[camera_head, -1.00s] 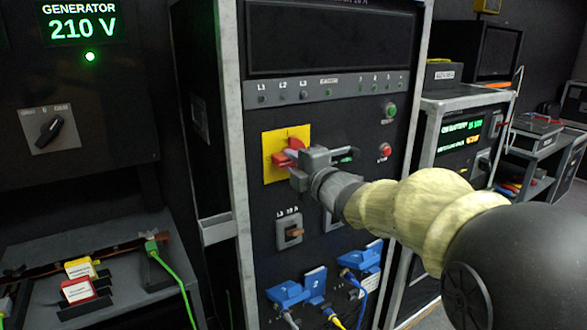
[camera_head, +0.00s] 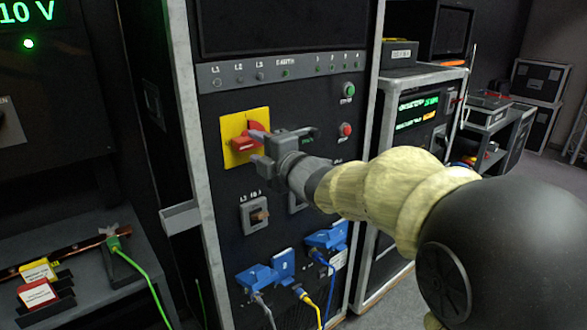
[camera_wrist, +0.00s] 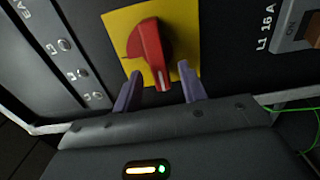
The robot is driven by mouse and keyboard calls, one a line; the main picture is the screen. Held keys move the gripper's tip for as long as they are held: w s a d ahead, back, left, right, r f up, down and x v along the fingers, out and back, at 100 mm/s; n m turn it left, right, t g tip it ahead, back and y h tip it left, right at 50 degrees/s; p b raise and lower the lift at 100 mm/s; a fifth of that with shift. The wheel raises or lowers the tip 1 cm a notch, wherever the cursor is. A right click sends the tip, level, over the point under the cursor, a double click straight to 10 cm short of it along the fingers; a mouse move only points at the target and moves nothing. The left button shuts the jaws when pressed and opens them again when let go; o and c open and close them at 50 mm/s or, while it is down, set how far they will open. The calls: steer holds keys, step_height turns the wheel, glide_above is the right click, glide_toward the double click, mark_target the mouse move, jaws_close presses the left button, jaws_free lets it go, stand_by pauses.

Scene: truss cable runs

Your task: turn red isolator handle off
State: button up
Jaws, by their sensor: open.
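The red isolator handle (camera_head: 246,142) sits on a yellow plate (camera_head: 232,126) on the black rack front. In the head view it lies roughly sideways, partly hidden by my gripper. In the wrist view the red handle (camera_wrist: 148,45) shows clearly, its white-marked end pointing down the picture, toward my gripper, on the yellow plate (camera_wrist: 118,20). My gripper (camera_wrist: 159,84) is open and empty. Its two fingers lie either side of the handle's marked end, with gaps visible. In the head view my gripper (camera_head: 262,150) is just in front of the plate's right side.
Below the handle are a breaker switch (camera_head: 255,214) and blue plugs (camera_head: 262,276) with cables. A green button (camera_head: 348,90) and a red button (camera_head: 346,130) are to the right. A metal ledge (camera_head: 182,216) juts out at the rack's left edge.

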steer(key=v, duration=1.5)
steer(key=shift+d, duration=0.1)
steer(key=w+d+f+m+g+h, duration=0.1)
steer(key=d+f+m+g+h, duration=0.1)
steer(key=d+f+m+h, duration=0.4)
steer(key=w+d+f+m+g+h, duration=0.1)
steer(key=d+f+m+h, duration=0.15)
steer(key=f+m, duration=0.65)
steer(key=s+f+m+g+h, duration=0.2)
steer(key=s+f+m+g, duration=0.75)
steer(key=s+f, duration=0.45)
steer(key=w+p+v, duration=0.2)
steer(key=p+v, duration=0.8)
steer(key=p, duration=0.1)
steer(key=w+d+r+p+v, duration=0.1)
steer(key=w+p+v, duration=0.1)
steer(key=p+v, duration=0.8)
steer(key=shift+w+r+p, duration=0.4)
steer(key=shift+p, duration=0.75)
